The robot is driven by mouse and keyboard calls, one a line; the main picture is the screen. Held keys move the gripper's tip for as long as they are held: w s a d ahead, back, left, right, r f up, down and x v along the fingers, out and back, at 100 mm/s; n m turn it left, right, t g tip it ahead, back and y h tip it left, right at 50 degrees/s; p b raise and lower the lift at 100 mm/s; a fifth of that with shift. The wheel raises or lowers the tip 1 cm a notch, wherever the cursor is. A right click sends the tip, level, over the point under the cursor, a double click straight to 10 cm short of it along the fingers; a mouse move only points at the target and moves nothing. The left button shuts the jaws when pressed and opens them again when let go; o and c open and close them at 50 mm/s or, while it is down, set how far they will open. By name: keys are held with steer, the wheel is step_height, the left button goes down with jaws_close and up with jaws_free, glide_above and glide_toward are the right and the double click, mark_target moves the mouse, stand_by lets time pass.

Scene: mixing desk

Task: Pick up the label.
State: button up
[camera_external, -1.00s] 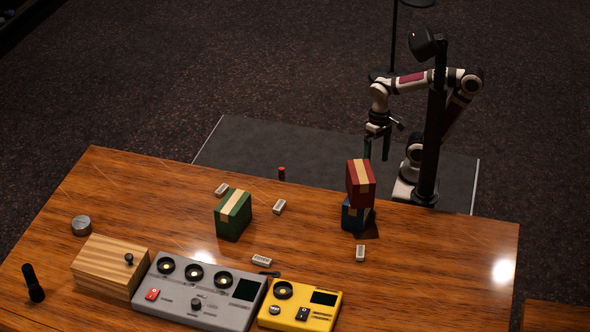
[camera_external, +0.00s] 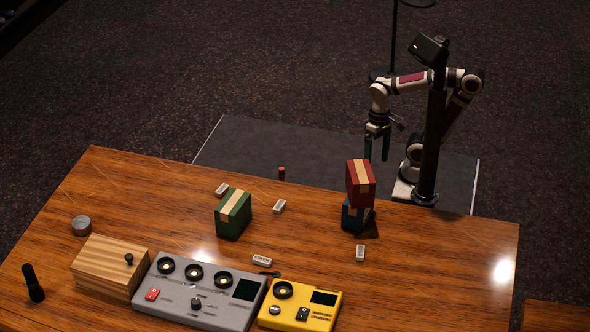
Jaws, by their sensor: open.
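Several small white label-like pieces lie flat on the wooden desk (camera_external: 430,275). A third white label (camera_external: 262,260) lies behind the grey mixer, and another white label (camera_external: 360,254) lies in front of the stacked boxes. I cannot tell which one the task means. My gripper (camera_external: 377,155) is open and empty. It points down with its fingers apart, beyond the desk's far edge and above the stacked boxes in the picture.
A red box (camera_external: 361,183) sits on a dark blue box (camera_external: 355,217). A green box (camera_external: 233,214), grey mixer (camera_external: 200,291), yellow device (camera_external: 300,305), wooden block (camera_external: 110,266), round tin (camera_external: 81,226) and microphone (camera_external: 33,284) also stand there. The desk's right side is clear.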

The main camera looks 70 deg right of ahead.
steer(key=w+a+r+n, duration=0.3)
steer(key=w+a+r, duration=0.5)
steer(key=w+a+r+n+h, duration=0.1)
steer(key=w+a+r+n, duration=0.1)
steer(key=a+r, duration=0.35)
step_height(320, 180, up, 3)
steer(key=n, duration=0.3)
glide_above(360, 251)
steer(key=shift+h, duration=0.4)
step_height(360, 251, down, 16)
steer(key=c, duration=1.4)
